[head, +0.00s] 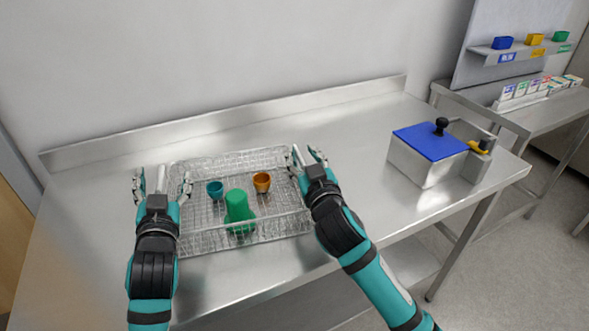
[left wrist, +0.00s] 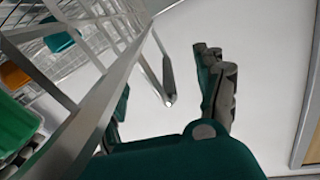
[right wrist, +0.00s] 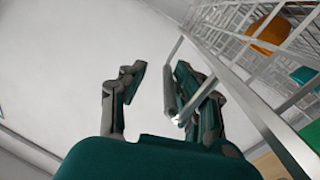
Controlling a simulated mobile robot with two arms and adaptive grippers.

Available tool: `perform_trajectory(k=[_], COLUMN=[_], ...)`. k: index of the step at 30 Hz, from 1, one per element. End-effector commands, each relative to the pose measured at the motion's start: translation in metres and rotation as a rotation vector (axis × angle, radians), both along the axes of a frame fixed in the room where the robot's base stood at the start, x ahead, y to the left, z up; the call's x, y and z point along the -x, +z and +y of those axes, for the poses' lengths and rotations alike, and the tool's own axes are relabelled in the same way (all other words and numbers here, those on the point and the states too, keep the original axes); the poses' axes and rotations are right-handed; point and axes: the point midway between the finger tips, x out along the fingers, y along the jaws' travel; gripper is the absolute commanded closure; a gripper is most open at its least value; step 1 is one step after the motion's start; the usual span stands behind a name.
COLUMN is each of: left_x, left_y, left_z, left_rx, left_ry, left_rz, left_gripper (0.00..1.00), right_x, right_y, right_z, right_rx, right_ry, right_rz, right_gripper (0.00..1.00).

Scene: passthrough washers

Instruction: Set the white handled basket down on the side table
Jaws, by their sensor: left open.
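The wire basket (head: 275,229), pale grey-white mesh, sits flat on the steel table. It holds a teal cup (head: 215,189), an orange cup (head: 262,182) and a green item (head: 239,209). My right gripper (head: 309,160) is open at the right handle, which also shows in the right wrist view (right wrist: 171,85).
A steel box with a blue lid (head: 430,139) and black knob stands on the right of the same steel table (head: 365,115). A second steel table (head: 560,108) beyond holds small boxes beneath a shelf of coloured bins. A wall and raised edge run behind.

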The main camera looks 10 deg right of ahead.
Motion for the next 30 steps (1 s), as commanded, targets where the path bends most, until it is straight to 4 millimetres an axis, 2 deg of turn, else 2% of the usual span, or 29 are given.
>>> perform_trajectory(k=[6, 12, 17, 25, 30], left_x=[0.049, 0.08, 0.09, 0.091, 0.091], left_y=[-0.002, -0.002, -0.002, -0.001, -0.001], left_z=[-0.003, -0.005, -0.006, -0.006, -0.006], left_rx=[0.001, 0.0, 0.0, 0.0, 0.0], left_ry=[-0.001, -0.002, -0.001, -0.001, -0.001], left_rz=[0.004, 0.004, 0.003, 0.003, 0.003], left_gripper=[0.28, 0.28, 0.28, 0.28, 0.28], right_x=[0.0, 0.0, 0.0, 0.0, 0.0], right_y=[-0.003, -0.003, -0.003, -0.003, -0.003], right_z=[0.0, 0.0, 0.0, 0.0, 0.0], right_rx=[0.001, 0.001, 0.001, 0.001, 0.0], right_ry=[0.0, 0.0, 0.0, 0.0, 0.001], right_rz=[0.006, 0.006, 0.006, 0.006, 0.006], right_gripper=[0.67, 0.67, 0.67, 0.67, 0.45])
